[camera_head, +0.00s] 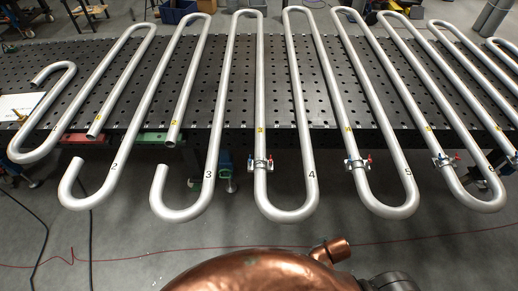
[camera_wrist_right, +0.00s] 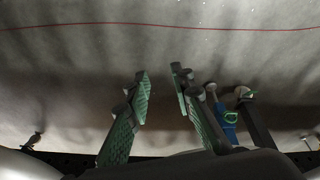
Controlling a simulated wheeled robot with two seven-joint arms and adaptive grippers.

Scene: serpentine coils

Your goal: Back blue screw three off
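Silver serpentine pipes lie across the dark table, their near bends jutting past its front edge. A clamp (camera_head: 260,164) sits on the bend between black marks 3 and 4, just below a yellow mark that looks like 3. Its blue screw (camera_head: 250,161) is at the left and its red screw (camera_head: 270,160) at the right. How far the blue screw is turned in is too small to tell. In the right wrist view my right gripper (camera_wrist_right: 160,80) is open and empty, its green pads apart over the floor. My left gripper is in neither view.
Similar clamps sit on the bends to the right, one near mark 5 (camera_head: 357,162) and one near mark 6 (camera_head: 446,160). The perforated table (camera_head: 225,117) ends behind the near bends. A red cable (camera_head: 420,236) crosses the open floor. A blue table foot (camera_wrist_right: 229,120) is near the right gripper's finger in picture.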

